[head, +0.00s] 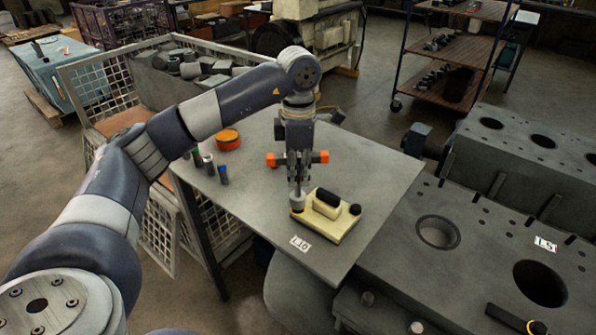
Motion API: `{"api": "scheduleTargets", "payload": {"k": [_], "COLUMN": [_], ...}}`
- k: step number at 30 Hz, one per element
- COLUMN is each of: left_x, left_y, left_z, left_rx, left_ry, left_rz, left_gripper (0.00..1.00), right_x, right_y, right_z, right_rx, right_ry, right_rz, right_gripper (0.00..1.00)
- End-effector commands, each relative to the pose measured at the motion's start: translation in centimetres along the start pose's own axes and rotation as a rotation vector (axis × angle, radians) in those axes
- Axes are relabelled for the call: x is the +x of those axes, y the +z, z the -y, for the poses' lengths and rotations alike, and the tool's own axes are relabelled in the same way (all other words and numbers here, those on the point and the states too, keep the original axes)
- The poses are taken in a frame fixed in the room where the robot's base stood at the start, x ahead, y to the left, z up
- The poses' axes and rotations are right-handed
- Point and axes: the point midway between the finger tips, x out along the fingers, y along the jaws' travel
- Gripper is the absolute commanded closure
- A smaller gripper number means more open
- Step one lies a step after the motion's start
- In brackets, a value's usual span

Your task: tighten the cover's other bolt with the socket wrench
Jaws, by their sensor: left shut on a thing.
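A cream cover (340,228) with a black bar on top lies near the front of the grey table. One dark bolt head (355,209) shows at its right end. My left gripper (299,170) points down above the cover's left end. It is shut on the socket wrench (320,157), whose crossbar has orange ends to either side of the fingers. The wrench's lower end, a grey socket (297,201), is at the cover's left end. It hides whatever is under it, so I cannot tell how it sits on a bolt. My right gripper is out of view.
The grey table (385,172) has free room right of the cover. An orange round tin (228,139) and small bottles (223,175) stand at its left. A mesh crate (100,85) of metal parts is behind left. A large engine block (470,270) stands at right.

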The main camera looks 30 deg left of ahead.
Motion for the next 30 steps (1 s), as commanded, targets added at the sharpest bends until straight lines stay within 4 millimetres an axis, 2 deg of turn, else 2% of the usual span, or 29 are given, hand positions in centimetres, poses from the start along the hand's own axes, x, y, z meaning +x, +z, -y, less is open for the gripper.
{"api": "scheduleTargets", "payload": {"k": [30], "left_x": [-0.1], "left_y": [0.1], "left_z": [0.0], "left_rx": [-0.708], "left_ry": [-0.003], "left_rz": [0.0], "left_gripper": [1.0], "right_x": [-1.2], "right_y": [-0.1], "right_z": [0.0], "right_rx": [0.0], "right_ry": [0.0], "right_rz": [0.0], "right_gripper": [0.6]}}
